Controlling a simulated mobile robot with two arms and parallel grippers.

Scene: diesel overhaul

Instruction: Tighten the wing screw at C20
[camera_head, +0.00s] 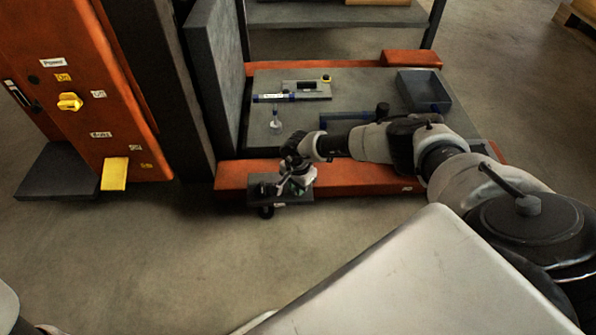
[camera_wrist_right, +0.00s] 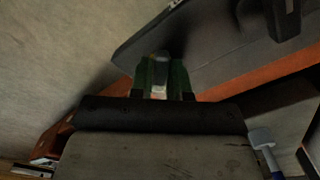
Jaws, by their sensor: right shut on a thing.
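My right gripper (camera_head: 295,185) reaches down at the front edge of the orange beam, over a small dark plate (camera_head: 305,199) that juts out from it. Its green fingertips show in the right wrist view (camera_wrist_right: 166,80). They are shut on a small greyish piece (camera_wrist_right: 160,57), which I take to be the wing screw; its wings are mostly hidden between the fingers. A dark plate (camera_wrist_right: 215,40) lies just beyond the fingertips. I cannot read a C20 label. My left gripper is not in view.
The orange beam (camera_head: 350,178) fronts a grey deck holding a dark tray (camera_head: 424,88), a light plate (camera_head: 307,90) and a small bottle (camera_head: 275,124). An orange cabinet (camera_head: 75,90) with a yellow knob (camera_head: 70,102) stands left. The floor in front is clear.

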